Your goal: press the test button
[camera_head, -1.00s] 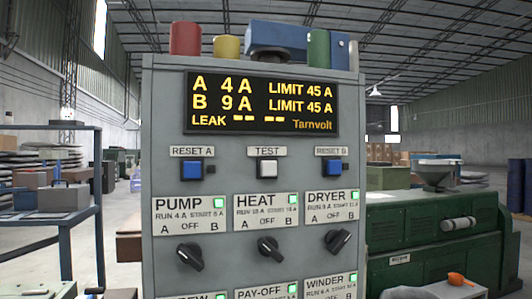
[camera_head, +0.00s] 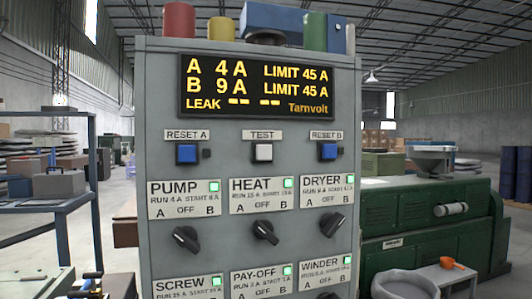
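The test button (camera_head: 263,152) is a white square button under the "TEST" label (camera_head: 263,135) on the upper front of the grey control panel (camera_head: 222,120). The blue reset A button (camera_head: 187,153) is to its left and the blue reset B button (camera_head: 328,151) to its right. The display (camera_head: 258,86) above reads A 4 A, B 9 A, both with limit 45 A, and LEAK with dashes. Neither of my grippers shows in the head view.
Black rotary knobs for pump (camera_head: 186,238), heat (camera_head: 265,232) and dryer (camera_head: 332,223) sit below the buttons, with green lamps lit. A blue-grey shelf (camera_head: 50,205) stands left. A green machine (camera_head: 425,212) and a small table with an orange scoop (camera_head: 451,263) stand right.

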